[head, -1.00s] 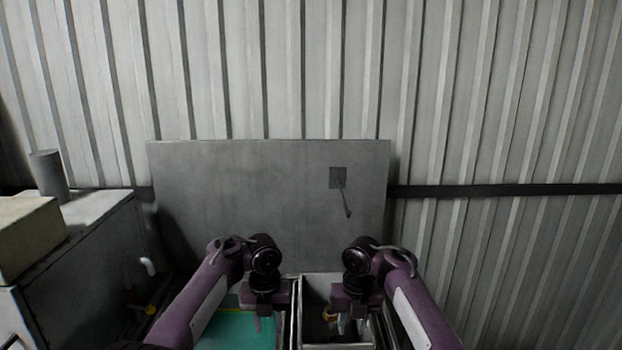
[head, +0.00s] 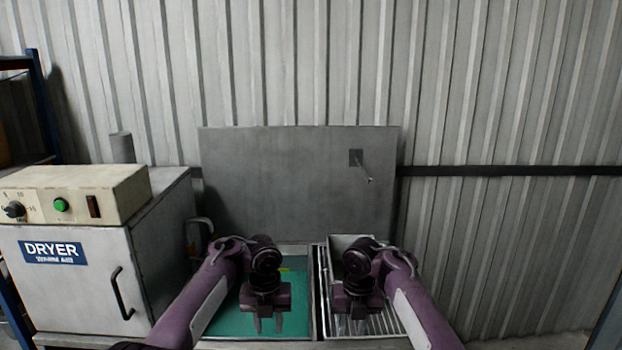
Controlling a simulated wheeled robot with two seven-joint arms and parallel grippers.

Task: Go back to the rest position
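My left gripper (head: 267,324) hangs pointing down over the green surface (head: 236,322) of the left bay. Its two fingers show with a gap between them, and nothing is seen in it. My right gripper (head: 357,326) hangs pointing down over the right bay, a metal tray with a slatted base (head: 385,322). Its fingers are dark and hard to make out against the slats. Both arms come in from the bottom and are bent much alike, side by side.
A dryer (head: 80,270) with a control box (head: 75,195) on top stands at the left. A grey upright panel (head: 290,180) with a small lever (head: 362,165) is behind the bays. A blue rack (head: 42,105) stands far left. The corrugated wall closes the back.

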